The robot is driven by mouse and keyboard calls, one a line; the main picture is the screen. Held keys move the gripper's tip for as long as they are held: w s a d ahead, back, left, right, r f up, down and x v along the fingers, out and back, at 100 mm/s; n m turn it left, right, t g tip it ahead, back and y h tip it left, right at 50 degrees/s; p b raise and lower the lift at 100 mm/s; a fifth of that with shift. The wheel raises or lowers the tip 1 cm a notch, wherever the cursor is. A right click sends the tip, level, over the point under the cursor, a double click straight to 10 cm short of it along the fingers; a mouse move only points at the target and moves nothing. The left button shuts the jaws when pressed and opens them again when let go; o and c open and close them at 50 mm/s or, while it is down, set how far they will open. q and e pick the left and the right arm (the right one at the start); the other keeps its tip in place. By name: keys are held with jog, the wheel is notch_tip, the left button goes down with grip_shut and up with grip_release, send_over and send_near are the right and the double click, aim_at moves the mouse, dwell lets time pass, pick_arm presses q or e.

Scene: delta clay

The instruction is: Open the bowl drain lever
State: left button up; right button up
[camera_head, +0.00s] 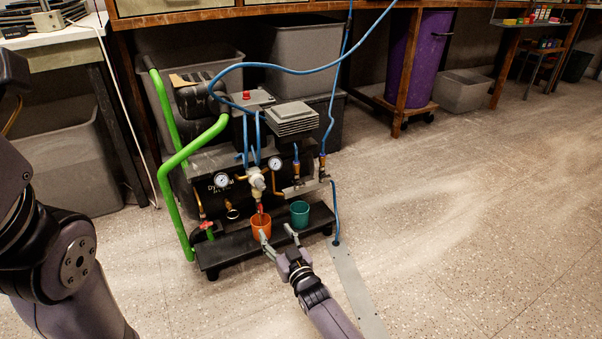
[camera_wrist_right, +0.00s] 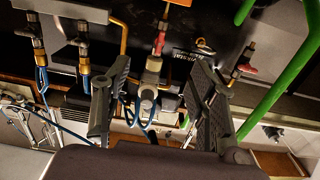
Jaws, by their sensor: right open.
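The filter bowl (camera_head: 256,180) hangs on the front of the black compressor. A small red lever (camera_head: 259,208) sits below it, just above an orange cup (camera_head: 261,226). My right gripper (camera_head: 277,236) is open in front of the cups, one finger overlapping the orange cup in the picture; I cannot tell whether they touch. In the right wrist view, which looks upside down, the bowl (camera_wrist_right: 151,85) and red lever (camera_wrist_right: 159,43) appear between the two spread fingers (camera_wrist_right: 158,67). Nothing is held. My left arm shows at the left edge, its gripper out of frame.
A teal cup (camera_head: 299,214) stands on the compressor's black base (camera_head: 222,254), right of the orange cup. A green tube handle (camera_head: 166,150) rises at the left, with another red-handled valve (camera_head: 202,212) near it. Blue hoses (camera_head: 334,215) hang at the right. Floor at the right is clear.

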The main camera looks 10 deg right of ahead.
jog(key=p+v, duration=0.5)
jog(key=v, duration=0.3)
jog(key=s+d+r+t+y+p, duration=0.1)
jog(key=s+r+t+p, duration=0.1)
jog(key=r, duration=1.2)
jog(key=s+r+t+y+p, duration=0.1)
jog(key=s+r+t+p, duration=0.2)
jog(key=r, duration=1.1)
jog(key=shift+s+d+t, duration=0.4)
jog(key=shift+s+t, duration=0.2)
jog(key=shift+s, duration=1)
